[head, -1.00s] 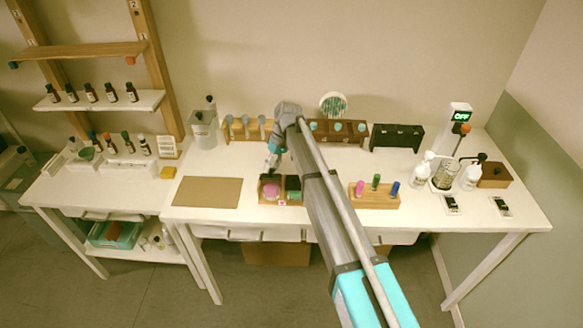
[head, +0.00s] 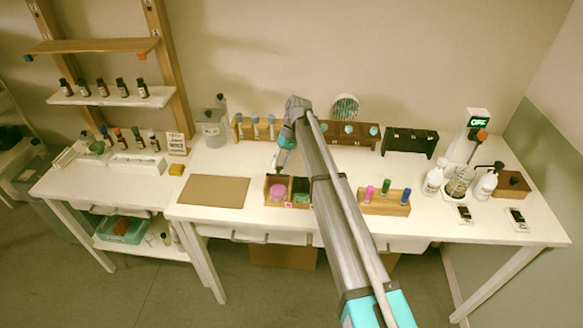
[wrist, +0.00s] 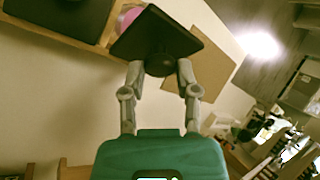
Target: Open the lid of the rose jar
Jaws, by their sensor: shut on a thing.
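The rose jar shows as a pink, open-topped thing (head: 277,192) in the left compartment of a small wooden box (head: 266,199) near the table's front edge. My gripper (wrist: 160,68) is shut on the round knob of a square black lid (wrist: 152,38). The lid is tilted and clear of the box, and part of the pink jar (wrist: 129,17) shows behind it in the wrist view. In the head view my gripper (head: 279,166) is just above and behind the box. The lid is too small to make out clearly there.
A green jar (head: 301,193) sits in the box's right compartment. A brown board (head: 213,190) lies flat to the left. A wooden stand (head: 384,207) with pink, green and blue vials is on the right. Racks stand along the back.

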